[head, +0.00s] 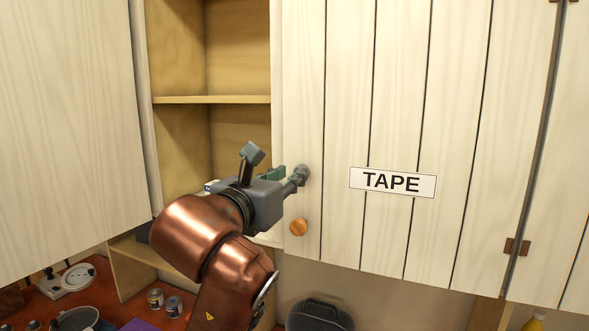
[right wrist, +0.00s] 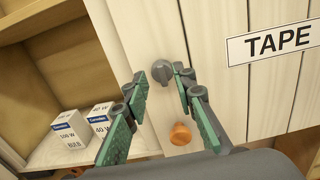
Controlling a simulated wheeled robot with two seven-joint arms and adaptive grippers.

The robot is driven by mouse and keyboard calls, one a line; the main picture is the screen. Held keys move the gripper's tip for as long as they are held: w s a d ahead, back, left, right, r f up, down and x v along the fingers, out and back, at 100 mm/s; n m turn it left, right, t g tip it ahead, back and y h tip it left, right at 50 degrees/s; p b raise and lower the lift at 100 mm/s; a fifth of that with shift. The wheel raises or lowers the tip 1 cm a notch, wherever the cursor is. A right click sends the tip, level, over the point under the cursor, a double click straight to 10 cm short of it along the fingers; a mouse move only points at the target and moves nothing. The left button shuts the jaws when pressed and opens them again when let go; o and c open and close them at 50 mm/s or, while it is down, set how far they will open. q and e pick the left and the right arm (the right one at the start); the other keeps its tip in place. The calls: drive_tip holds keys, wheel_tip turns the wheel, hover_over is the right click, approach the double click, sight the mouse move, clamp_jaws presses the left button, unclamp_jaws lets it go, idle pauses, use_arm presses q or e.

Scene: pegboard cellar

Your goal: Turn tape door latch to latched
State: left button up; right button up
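The pale plank cabinet door (head: 400,120) bears a white TAPE sign (head: 393,182), which also shows in the right wrist view (right wrist: 275,42). Near the door's left edge is a grey latch knob (right wrist: 162,71), in the head view largely hidden by my right gripper (head: 293,182). In the right wrist view, my right gripper (right wrist: 161,82) is open, its green-padded fingers pointing at the door with the grey latch between or just beyond the tips. I cannot tell whether they touch it. My left gripper is not in view.
A round orange door knob (head: 298,227) sits just below the latch. Open shelves (head: 210,99) are left of the door, with bulb boxes (right wrist: 68,135). Another closed pale door (head: 65,120) is at far left. Cans (head: 174,305) and a dark case (head: 318,316) are below.

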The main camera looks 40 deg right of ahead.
drive_tip(key=shift+x, duration=1.4)
drive_tip(key=shift+c, duration=0.2)
clamp_jaws()
